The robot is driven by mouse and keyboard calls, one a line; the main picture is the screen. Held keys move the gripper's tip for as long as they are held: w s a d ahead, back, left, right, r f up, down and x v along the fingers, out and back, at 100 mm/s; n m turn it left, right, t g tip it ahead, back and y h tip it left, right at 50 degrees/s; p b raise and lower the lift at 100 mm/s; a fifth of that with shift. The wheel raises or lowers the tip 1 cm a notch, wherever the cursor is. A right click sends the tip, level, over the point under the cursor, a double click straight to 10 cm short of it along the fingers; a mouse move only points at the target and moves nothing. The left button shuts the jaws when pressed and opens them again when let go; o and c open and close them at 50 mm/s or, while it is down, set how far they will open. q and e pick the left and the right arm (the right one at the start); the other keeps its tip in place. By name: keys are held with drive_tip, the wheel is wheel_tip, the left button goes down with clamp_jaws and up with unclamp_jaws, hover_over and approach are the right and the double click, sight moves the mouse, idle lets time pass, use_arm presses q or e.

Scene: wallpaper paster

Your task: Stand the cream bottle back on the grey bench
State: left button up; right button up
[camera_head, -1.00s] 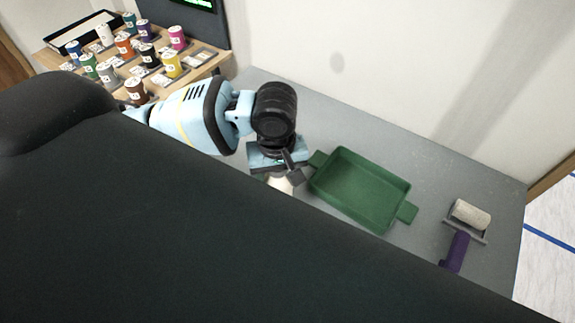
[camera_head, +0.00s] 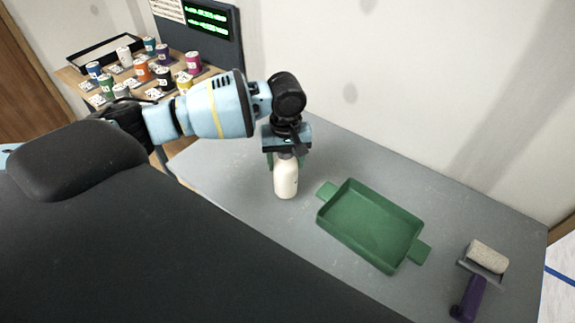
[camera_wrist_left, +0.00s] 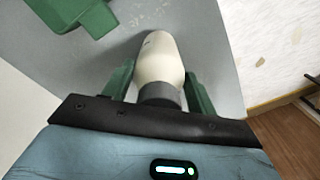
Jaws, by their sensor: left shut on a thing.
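The cream bottle (camera_head: 286,180) is upright at or just above the grey bench (camera_head: 230,185), left of the green tray. I cannot tell for sure whether its base touches the bench. My left gripper (camera_head: 286,155) points down and is shut on the bottle's upper part. In the left wrist view the bottle (camera_wrist_left: 158,62) sits between the green fingers of the left gripper (camera_wrist_left: 160,90), its grey neck nearest the palm. My right gripper is not in view.
A green tray (camera_head: 368,225) lies right of the bottle, and a roller with a purple handle (camera_head: 468,298) lies farther right. A wooden table with several coloured pots (camera_head: 140,72) stands at the back left. The wall (camera_head: 400,80) bounds the bench behind.

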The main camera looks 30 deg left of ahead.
use_arm(q)
drive_tip(key=shift+w+r, duration=0.1)
drive_tip(key=shift+w+a, duration=0.25)
drive_tip(key=shift+w, duration=0.1)
wheel_tip(320, 180, down, 4)
drive_tip(key=shift+r, duration=0.2)
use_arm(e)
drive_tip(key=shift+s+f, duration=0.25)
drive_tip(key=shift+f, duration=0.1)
use_arm(q)
drive_tip(key=o, duration=1.3)
drive_tip(key=shift+s+f, duration=0.1)
wheel_tip(320, 180, up, 12)
drive_tip(key=shift+r+p, duration=0.1)
drive_tip(key=shift+p, duration=0.35)
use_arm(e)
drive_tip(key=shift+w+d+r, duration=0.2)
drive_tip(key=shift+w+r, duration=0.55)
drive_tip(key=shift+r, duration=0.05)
